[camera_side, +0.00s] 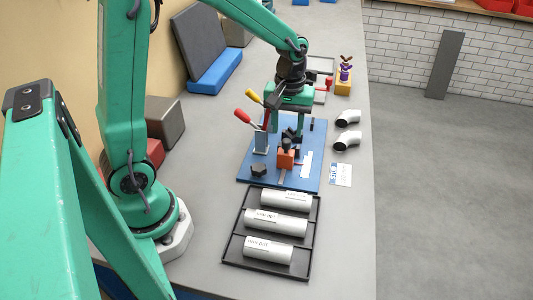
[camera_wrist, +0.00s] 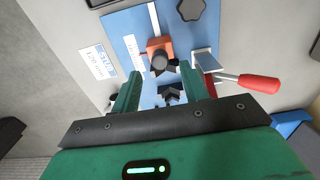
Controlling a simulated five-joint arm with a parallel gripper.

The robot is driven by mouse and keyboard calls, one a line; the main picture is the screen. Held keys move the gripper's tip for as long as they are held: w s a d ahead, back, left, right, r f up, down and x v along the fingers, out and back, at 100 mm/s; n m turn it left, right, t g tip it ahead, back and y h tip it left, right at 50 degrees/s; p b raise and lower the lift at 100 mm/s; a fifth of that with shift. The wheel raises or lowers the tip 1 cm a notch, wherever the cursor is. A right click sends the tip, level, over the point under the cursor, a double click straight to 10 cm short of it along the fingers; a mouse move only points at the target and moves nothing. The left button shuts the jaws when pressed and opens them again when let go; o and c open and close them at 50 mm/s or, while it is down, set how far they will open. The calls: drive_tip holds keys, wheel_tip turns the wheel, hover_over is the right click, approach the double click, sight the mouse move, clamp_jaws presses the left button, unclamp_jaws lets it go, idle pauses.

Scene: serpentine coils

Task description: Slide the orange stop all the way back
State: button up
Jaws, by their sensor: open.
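The orange stop (camera_side: 285,160) with a dark knob on top sits on the blue base plate (camera_side: 250,180), toward the plate's front. In the wrist view the stop (camera_wrist: 153,44) sits at the end of a pale slot (camera_wrist: 153,18) in the plate. My gripper (camera_side: 289,134) is over the plate, pointing down, just behind the stop. In the wrist view my gripper (camera_wrist: 160,68) is open, with one finger on each side of the view and the stop just past the tips. Nothing is held. I cannot tell whether a finger touches the stop.
A clamp with a red handle (camera_side: 242,115) stands at the plate's left; its handle (camera_wrist: 258,83) lies right of my fingers. A yellow handle (camera_side: 253,96) is behind it. A black tray (camera_side: 224,253) with white pipes lies in front. White elbows (camera_side: 347,117) lie to the right.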

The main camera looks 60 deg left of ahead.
sight(287, 141)
drive_tip(key=shift+f, duration=2.1)
drive_tip(key=shift+c, duration=0.4)
drive_tip(key=shift+d, duration=0.1)
clamp_jaws()
